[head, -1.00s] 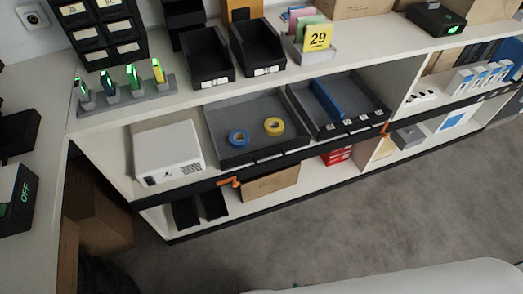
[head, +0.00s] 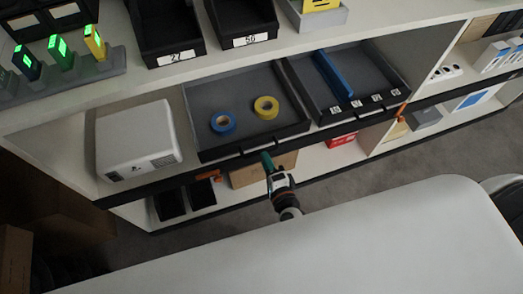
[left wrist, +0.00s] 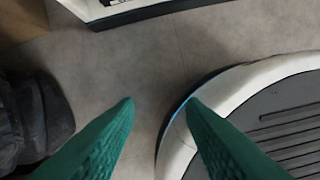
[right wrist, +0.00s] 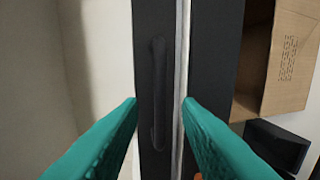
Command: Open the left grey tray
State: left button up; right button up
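My right gripper (head: 266,158) is just in front of the tray's front, near the handle. In the right wrist view the open teal fingers (right wrist: 160,100) appear on either side of a dark handle (right wrist: 158,75); contact is not visible. My left gripper (left wrist: 160,101) is open and empty over the floor, outside the head view.
A second grey tray (head: 375,60) with a blue divider stands to the right. A white box (head: 136,138) is to the left. A cardboard box (head: 252,172) and black bins (head: 185,200) are on the shelf below. Orange clips (head: 207,177) sit on the shelf edge.

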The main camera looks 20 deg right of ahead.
jog(key=x, duration=0.5)
jog(key=shift+s, duration=0.1)
grip_shut()
